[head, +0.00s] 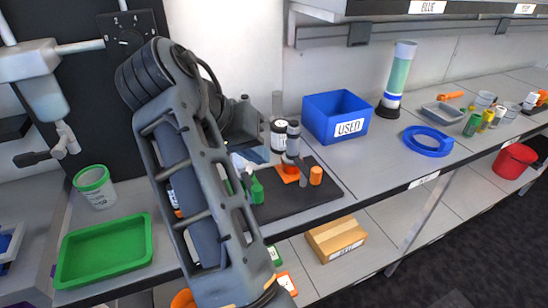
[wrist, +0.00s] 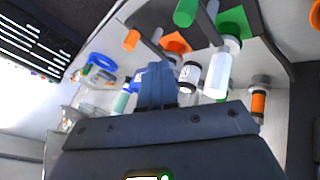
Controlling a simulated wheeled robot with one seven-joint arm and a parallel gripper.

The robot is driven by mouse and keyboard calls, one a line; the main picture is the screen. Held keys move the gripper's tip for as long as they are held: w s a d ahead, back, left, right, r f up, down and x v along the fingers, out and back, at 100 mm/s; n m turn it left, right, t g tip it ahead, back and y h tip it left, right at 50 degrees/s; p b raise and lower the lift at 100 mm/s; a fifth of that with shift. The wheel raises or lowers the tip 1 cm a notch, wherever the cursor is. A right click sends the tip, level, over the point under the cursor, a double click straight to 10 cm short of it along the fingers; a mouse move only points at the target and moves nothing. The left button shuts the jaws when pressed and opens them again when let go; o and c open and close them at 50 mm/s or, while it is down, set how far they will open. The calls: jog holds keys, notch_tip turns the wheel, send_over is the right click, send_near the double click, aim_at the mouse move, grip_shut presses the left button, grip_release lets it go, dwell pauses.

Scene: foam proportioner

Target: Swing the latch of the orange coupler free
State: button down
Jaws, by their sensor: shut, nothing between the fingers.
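The orange coupler has a flat orange base (head: 287,172) on the dark mat, with a grey cylinder (head: 292,142) above it. A thin grey bar, seemingly its latch (head: 303,173), stands between the base and a short orange cylinder (head: 315,176). In the wrist view, the orange base (wrist: 177,43), the bar (wrist: 156,37) and the orange cylinder (wrist: 131,40) show beyond my fingers. My gripper (head: 258,155) is shut and empty, left of the coupler and apart from it. In the wrist view my gripper (wrist: 155,82) hides part of the scene behind its fingers.
A green coupler (head: 256,190) stands close by, left of the orange one, partly behind my arm. A blue USED bin (head: 337,116) stands behind to the right. The dark mat (head: 325,192) is bare at its right end.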

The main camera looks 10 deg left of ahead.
send_near(309, 179)
notch_tip(309, 179, down, 3)
jog(key=w+a, duration=0.1)
jog(key=a, duration=0.1)
jog(key=d, duration=0.1)
jog(key=w+d+p, duration=0.1)
jog(key=shift+d+f, duration=0.3)
jog(key=shift+f, duration=0.05)
jog(key=shift+w+d+f, duration=0.1)
jog(key=shift+w+d, duration=0.05)
jog(key=shift+d, duration=0.45)
